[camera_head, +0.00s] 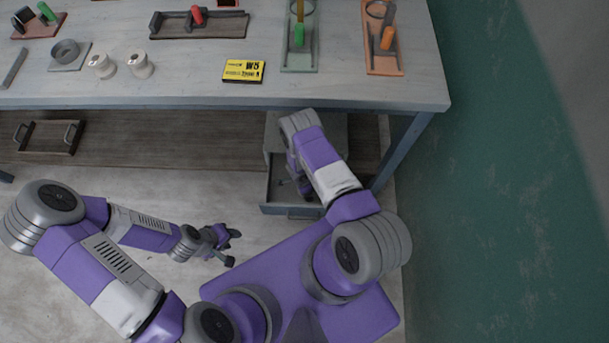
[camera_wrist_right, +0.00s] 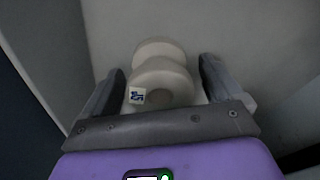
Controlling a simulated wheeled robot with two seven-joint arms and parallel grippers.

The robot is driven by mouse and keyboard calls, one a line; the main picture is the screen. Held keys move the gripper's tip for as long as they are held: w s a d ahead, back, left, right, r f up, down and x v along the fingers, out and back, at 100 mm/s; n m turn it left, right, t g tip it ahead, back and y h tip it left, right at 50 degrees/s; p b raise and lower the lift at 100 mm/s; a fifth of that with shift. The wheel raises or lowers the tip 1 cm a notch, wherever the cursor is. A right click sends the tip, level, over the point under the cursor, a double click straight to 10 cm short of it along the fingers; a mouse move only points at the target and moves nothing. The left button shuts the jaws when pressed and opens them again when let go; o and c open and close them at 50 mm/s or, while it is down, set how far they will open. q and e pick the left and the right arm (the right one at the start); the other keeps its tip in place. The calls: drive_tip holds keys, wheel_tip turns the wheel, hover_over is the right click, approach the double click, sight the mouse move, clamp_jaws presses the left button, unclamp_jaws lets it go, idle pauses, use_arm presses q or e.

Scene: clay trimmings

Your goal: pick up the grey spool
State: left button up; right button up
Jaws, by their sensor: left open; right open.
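A pale grey spool (camera_wrist_right: 163,77) shows in the right wrist view, between the two fingers of my right gripper (camera_wrist_right: 162,82). It has a small white label with blue marks. The fingers are apart, with a gap visible on each side of the spool. In the head view my right gripper (camera_head: 303,188) reaches down into an open drawer (camera_head: 290,211) under the table, and the spool is not visible there. My left gripper (camera_head: 231,248) is open and empty above the floor, away from the spool.
Two whitish spools (camera_head: 140,64) stand on the table (camera_head: 190,85) by a yellow W5 box (camera_head: 244,70). Several trays with tools lie along the back. A handled tray (camera_head: 48,137) is on the lower shelf. A table leg (camera_head: 401,150) stands right of the drawer.

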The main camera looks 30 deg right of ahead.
drive_tip(key=c, duration=1.3)
